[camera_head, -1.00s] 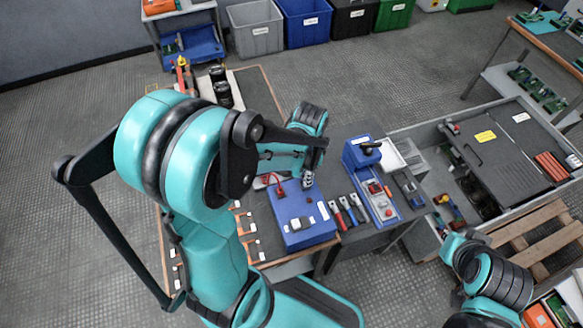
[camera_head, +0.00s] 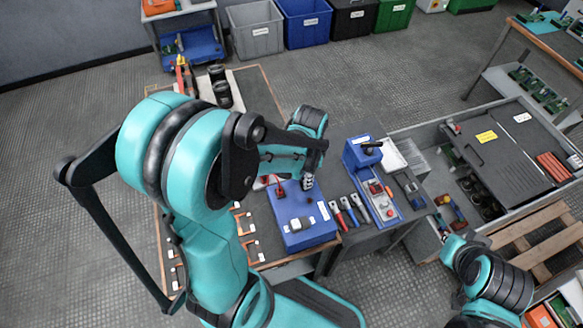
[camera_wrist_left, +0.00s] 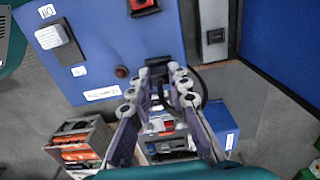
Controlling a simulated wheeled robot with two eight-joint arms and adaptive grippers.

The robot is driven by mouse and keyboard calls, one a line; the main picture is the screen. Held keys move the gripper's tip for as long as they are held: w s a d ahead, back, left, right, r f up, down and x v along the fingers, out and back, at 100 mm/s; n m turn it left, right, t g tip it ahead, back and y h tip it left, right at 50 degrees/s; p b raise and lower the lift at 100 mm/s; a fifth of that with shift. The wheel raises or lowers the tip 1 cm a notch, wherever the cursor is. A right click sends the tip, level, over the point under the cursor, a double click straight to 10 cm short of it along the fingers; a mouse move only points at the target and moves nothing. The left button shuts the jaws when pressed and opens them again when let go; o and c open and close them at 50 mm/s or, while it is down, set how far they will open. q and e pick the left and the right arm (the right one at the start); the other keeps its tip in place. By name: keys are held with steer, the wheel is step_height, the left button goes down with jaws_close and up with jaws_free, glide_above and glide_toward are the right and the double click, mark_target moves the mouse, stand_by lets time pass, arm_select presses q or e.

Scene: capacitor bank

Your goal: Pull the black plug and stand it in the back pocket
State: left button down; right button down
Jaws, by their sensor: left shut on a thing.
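My left gripper (camera_head: 308,182) reaches down over the blue box (camera_head: 297,239) at its right back part. In the left wrist view the gripper (camera_wrist_left: 160,78) is shut on the black plug (camera_wrist_left: 158,64), with a black cable (camera_wrist_left: 205,83) curving off to the right. The fingers hide much of the plug, and I cannot tell whether it is still seated in the box. In the head view the plug is hidden behind the gripper. I cannot pick out the back pocket for sure.
A red plug (camera_head: 279,189) stands on the blue box, left of the gripper.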

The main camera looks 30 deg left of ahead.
arm_select(q)
steer(key=shift+f+b, duration=0.4)
steer(key=shift+f, duration=0.05)
steer(key=shift+s+d+f+b, duration=0.2)
steer(key=shift+s+f+b, duration=0.2)
steer(key=shift+b, duration=0.1)
stand_by(0.5)
steer(key=c, duration=1.7)
jaws_free()
steer(key=o, duration=0.4)
steer(key=shift+w+f, duration=0.1)
steer(key=shift+w, duration=0.05)
steer(key=shift+c, duration=0.2)
steer(key=shift+w+f, duration=0.1)
steer(key=shift+w, duration=0.1)
steer(key=shift+a, duration=0.15)
steer(key=shift+r, duration=0.2)
steer(key=shift+r, duration=0.15)
step_height(320, 180, up, 12)
steer(key=shift+f, duration=0.15)
